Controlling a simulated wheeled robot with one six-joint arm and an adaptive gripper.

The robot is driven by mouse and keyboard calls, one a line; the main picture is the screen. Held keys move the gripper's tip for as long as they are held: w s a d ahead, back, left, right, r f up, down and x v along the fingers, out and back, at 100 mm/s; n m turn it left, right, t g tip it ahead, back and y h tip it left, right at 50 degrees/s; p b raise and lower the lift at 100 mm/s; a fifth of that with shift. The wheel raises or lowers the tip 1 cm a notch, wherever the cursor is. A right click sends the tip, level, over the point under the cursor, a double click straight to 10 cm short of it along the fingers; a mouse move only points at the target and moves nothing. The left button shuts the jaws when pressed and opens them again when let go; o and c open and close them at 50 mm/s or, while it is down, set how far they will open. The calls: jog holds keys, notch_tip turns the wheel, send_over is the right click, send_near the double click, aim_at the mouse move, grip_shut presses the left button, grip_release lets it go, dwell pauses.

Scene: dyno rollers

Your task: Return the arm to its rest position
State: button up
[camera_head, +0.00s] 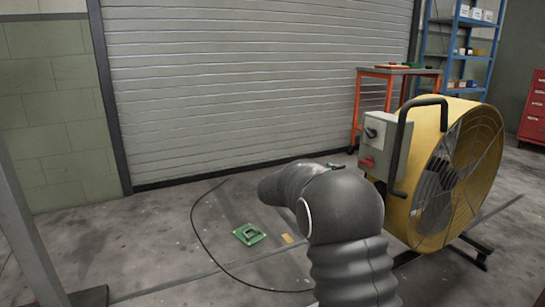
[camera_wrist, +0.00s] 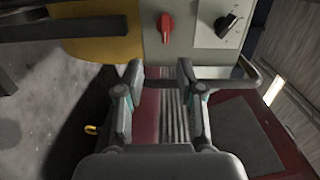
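My arm (camera_head: 345,215) rises from the lower middle of the head view, bent over at its grey joint and reaching left and away. My gripper is hidden behind the arm's own links there. In the wrist view my gripper (camera_wrist: 160,72) shows its two fingers apart, with a clear gap. Nothing is seen held between them; a dark red and grey ridged surface shows through the gap.
The yellow drum fan (camera_head: 455,165) stands right of my arm, its grey control box (camera_head: 383,145) facing me. The box's red switch (camera_wrist: 166,27) and black knob (camera_wrist: 229,22) show beyond my fingers. A green plate (camera_head: 249,234) and black cable (camera_head: 205,245) lie on the floor.

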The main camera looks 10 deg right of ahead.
jog(key=w+a+f+n+t+y, duration=0.65)
jog(key=a+n+y, duration=0.35)
jog(key=n, duration=0.2)
jog(key=s+a+f+n+g+y+p, duration=0.1)
jog(key=s+a+n+g+y+p, duration=0.1)
jog(key=s+a+n+y, duration=0.65)
jog(key=s+d+r+n+g+p, duration=0.15)
jog(key=s+n+g, duration=0.3)
jog(key=s, duration=1.05)
jog(key=s+r+n+g+p, duration=0.1)
jog(key=s+n+g+p, duration=0.35)
jog(key=s, duration=1.05)
jog(key=s+d+r+n+t+h+p, duration=0.1)
jog(key=s+d+r+t+h+p, duration=0.1)
jog(key=s+d+r, duration=0.3)
jog(key=s+r+t, duration=0.1)
jog(key=s+r, duration=0.3)
jog(key=s, duration=0.3)
jog(key=shift+d+n+p, duration=0.15)
jog(key=shift+n+p, duration=0.2)
